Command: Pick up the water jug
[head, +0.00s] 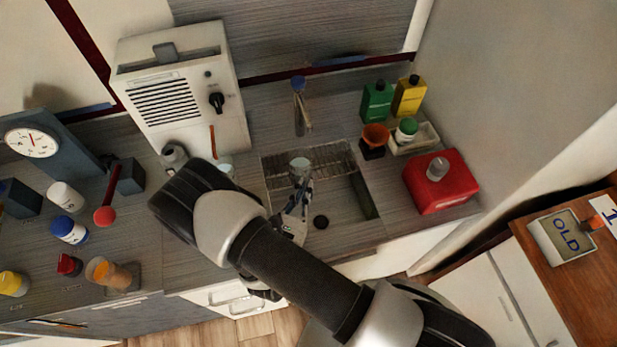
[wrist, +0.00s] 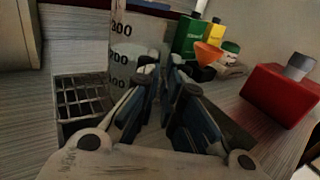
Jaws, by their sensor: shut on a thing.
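The water jug (wrist: 124,50) is a clear vessel with dark graduation numbers, upright just ahead and to the left of my fingers in the wrist view. In the head view only a small pale part of the jug (head: 300,164) shows, beyond my gripper (head: 298,196) at the sink's back rack. My gripper (wrist: 164,72) is shut on the jug at its near side. The gripped part is hidden between the blue-grey fingers. I cannot tell whether the jug's base touches the rack.
The sink (head: 345,205) lies below, with a tap (head: 300,105) behind it. A red canister (head: 440,182), green bottle (head: 377,101) and yellow bottle (head: 409,96) stand to the right. A white machine (head: 182,90) stands at back left. Several jars and a red-knobbed lever (head: 105,214) crowd the left counter.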

